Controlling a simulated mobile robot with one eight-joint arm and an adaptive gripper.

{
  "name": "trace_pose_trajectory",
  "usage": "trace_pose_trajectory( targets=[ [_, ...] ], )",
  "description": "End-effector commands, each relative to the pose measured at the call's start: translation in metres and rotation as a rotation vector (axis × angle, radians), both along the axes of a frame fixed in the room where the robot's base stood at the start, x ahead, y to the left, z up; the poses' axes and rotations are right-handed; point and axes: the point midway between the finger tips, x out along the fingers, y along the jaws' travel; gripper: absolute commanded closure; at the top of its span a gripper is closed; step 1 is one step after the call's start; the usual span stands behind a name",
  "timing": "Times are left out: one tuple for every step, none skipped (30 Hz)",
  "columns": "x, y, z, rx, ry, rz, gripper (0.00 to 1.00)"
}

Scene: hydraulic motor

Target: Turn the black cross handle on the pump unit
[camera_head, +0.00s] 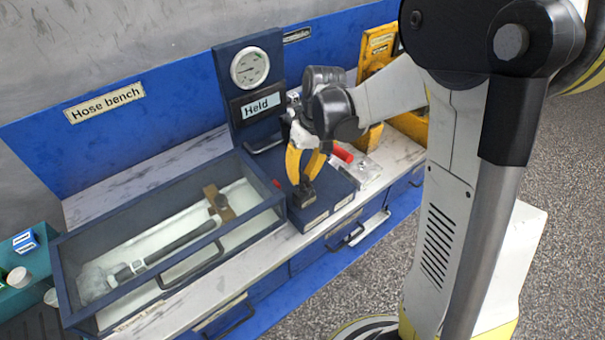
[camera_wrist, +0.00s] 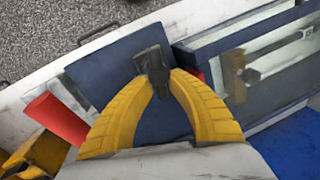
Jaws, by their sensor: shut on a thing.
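The pump unit (camera_head: 318,212) is a low dark blue box on the bench. The black cross handle (camera_head: 303,193) stands on its top, and it also shows in the wrist view (camera_wrist: 153,66). My gripper (camera_head: 302,178) points down over the pump unit. Its yellow fingers (camera_wrist: 158,78) are shut on the black handle from both sides at their tips. The fingers hide part of the handle, so its cross shape is hard to make out.
A glass-topped case (camera_head: 265,217) with a hose inside stands left of the pump unit. A gauge panel (camera_head: 250,68) labelled "Held" rises behind. A red cylinder (camera_head: 343,153) lies close to the fingers' right. Yellow equipment (camera_head: 378,48) stands further right.

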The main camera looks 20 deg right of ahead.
Motion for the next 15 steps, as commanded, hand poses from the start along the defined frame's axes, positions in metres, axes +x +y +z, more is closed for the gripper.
trace_pose_trajectory(
  targets=[
    [-0.0006, 0.0004, -0.0003, 0.000, 0.002, 0.006, 1.00],
    [-0.0007, 0.0005, -0.0003, 0.000, 0.001, 0.008, 1.00],
    [-0.0007, 0.0005, -0.0003, 0.000, 0.001, 0.011, 1.00],
    [-0.0007, 0.0005, -0.0003, 0.000, 0.002, 0.013, 1.00],
    [-0.0007, 0.0005, -0.0003, 0.000, 0.001, 0.014, 1.00],
    [-0.0007, 0.0005, -0.0003, 0.000, 0.001, 0.014, 1.00],
    [-0.0007, 0.0005, -0.0004, 0.000, 0.001, 0.014, 1.00],
    [-0.0007, 0.0005, -0.0004, 0.000, 0.001, 0.014, 1.00],
    [-0.0007, 0.0005, -0.0004, 0.000, 0.001, 0.014, 1.00],
    [-0.0007, 0.0005, -0.0004, 0.000, 0.002, 0.013, 1.00],
    [-0.0008, 0.0005, -0.0004, 0.000, 0.002, 0.013, 1.00],
    [-0.0008, 0.0005, -0.0004, 0.000, 0.002, 0.013, 1.00],
    [-0.0008, 0.0005, -0.0004, 0.000, 0.002, 0.013, 1.00],
    [-0.0008, 0.0005, -0.0004, 0.000, 0.002, 0.013, 1.00],
    [-0.0008, 0.0005, -0.0004, 0.000, 0.002, 0.013, 0.67]
  ],
)
